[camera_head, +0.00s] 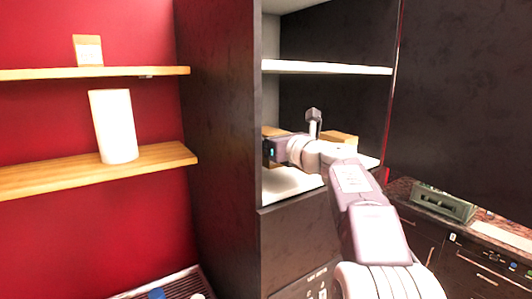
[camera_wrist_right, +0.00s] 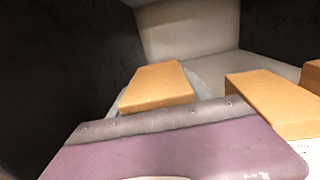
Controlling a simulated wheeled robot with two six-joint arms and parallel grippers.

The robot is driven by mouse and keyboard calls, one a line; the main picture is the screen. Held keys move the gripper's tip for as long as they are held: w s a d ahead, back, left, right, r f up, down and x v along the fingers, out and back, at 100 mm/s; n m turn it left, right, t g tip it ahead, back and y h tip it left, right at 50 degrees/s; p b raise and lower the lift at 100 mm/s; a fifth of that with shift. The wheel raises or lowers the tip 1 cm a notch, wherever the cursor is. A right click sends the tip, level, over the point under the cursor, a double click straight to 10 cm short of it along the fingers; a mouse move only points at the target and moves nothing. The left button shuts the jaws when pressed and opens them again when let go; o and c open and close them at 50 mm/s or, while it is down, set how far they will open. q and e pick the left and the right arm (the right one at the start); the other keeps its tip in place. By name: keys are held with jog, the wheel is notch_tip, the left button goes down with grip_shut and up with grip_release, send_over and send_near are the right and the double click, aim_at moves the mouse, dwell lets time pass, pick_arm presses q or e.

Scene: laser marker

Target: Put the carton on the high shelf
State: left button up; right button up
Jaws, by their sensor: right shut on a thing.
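My right arm reaches into the dark cabinet, and its gripper (camera_head: 268,148) is at the middle shelf (camera_head: 290,183), partly hidden by the cabinet's left wall. It is shut on a tan carton (camera_wrist_right: 156,86), which lies just beyond the purple gripper body in the right wrist view. The fingertips are hidden there. A tan edge of this carton (camera_head: 271,131) seems to show above the gripper in the head view. A white high shelf (camera_head: 325,67) spans the cabinet above the arm, and its visible part is bare. My left gripper is not in view.
Another tan box (camera_wrist_right: 268,98) stands right of the held carton, with one more at the right edge (camera_wrist_right: 312,75). The dark side wall (camera_head: 218,120) is close to the gripper. Wooden shelves (camera_head: 150,160) at left hold a white cylinder (camera_head: 114,127) and small box (camera_head: 88,50).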

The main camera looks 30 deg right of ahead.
jog(key=f, duration=0.1)
jog(key=s+f+b, duration=0.1)
jog(key=f, duration=0.1)
jog(key=shift+s+f, duration=0.1)
jog(key=shift+f, duration=0.15)
jog(key=shift+w, duration=0.2)
jog(key=shift+w+f, duration=0.15)
jog(key=shift+f, duration=0.05)
jog(key=o, duration=1.6)
jog(key=shift+s, duration=0.25)
jog(key=shift+r, duration=0.1)
